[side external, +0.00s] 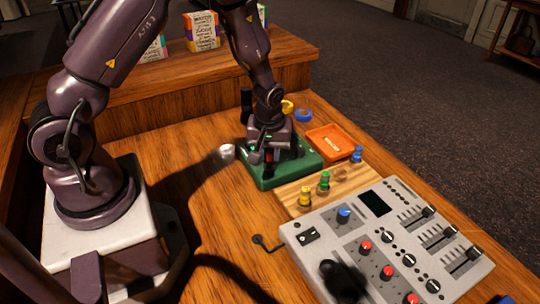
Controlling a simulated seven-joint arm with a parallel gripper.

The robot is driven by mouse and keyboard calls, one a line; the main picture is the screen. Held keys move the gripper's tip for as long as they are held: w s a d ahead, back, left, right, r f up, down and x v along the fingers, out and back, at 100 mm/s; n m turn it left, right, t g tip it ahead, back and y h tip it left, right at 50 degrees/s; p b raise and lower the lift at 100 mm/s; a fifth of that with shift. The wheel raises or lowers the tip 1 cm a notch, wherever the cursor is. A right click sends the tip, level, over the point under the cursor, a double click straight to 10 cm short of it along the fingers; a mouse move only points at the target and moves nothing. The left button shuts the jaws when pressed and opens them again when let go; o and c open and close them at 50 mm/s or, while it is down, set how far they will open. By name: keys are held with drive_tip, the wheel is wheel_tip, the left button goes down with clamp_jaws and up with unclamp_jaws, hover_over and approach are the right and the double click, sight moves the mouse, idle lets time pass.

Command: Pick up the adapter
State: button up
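My gripper (270,155) points down at the green tray (302,174), low over it or in it. A small red piece shows close to the fingertips. I cannot tell whether the fingers are open, shut or holding something. No thing can be surely told as the adapter; it may be hidden by my gripper.
An orange tray (326,142) lies right of the green tray, with a yellow ring (287,106) and a blue ring (303,115) behind. A shiny roundish thing (226,152) lies left. The grey mixer (330,254) fills the front right. Bare desk (215,205) lies front left.

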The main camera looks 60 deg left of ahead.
clamp_jaws()
drive_tip(key=shift+r, duration=0.15)
drive_tip(key=shift+r, duration=0.25)
wheel_tip(320, 180, up, 2)
drive_tip(key=shift+r, duration=0.15)
drive_tip(key=s+d+r, duration=0.3)
drive_tip(key=s+r, duration=0.7)
drive_tip(key=s, duration=0.3)
drive_tip(key=shift+s, duration=0.35)
